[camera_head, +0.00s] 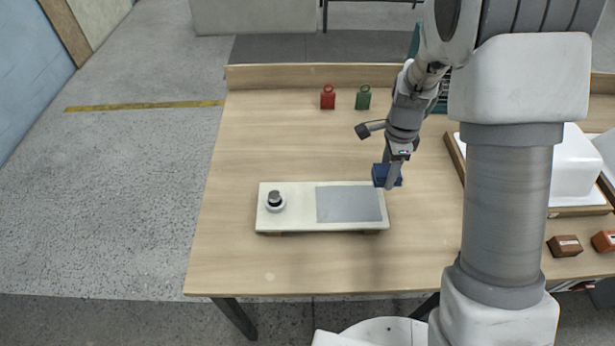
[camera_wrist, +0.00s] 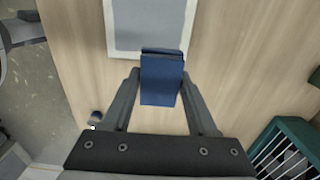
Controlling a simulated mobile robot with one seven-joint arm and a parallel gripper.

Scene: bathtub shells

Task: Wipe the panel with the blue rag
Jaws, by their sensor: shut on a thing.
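My gripper (camera_head: 392,178) is shut on the blue rag (camera_head: 379,176), a folded dark blue block. The rag also shows between the fingers in the wrist view (camera_wrist: 162,80). In the head view the rag is by the right end of the cream board, near the grey panel (camera_head: 349,204).
A red weight (camera_head: 327,97) and a green weight (camera_head: 363,98) stand at the back of the wooden table (camera_head: 270,140). A green rack (camera_wrist: 285,145) is behind my arm. White tubs (camera_head: 574,165) in a wooden frame and brown blocks (camera_head: 564,246) are at the right. The table's left side is clear.

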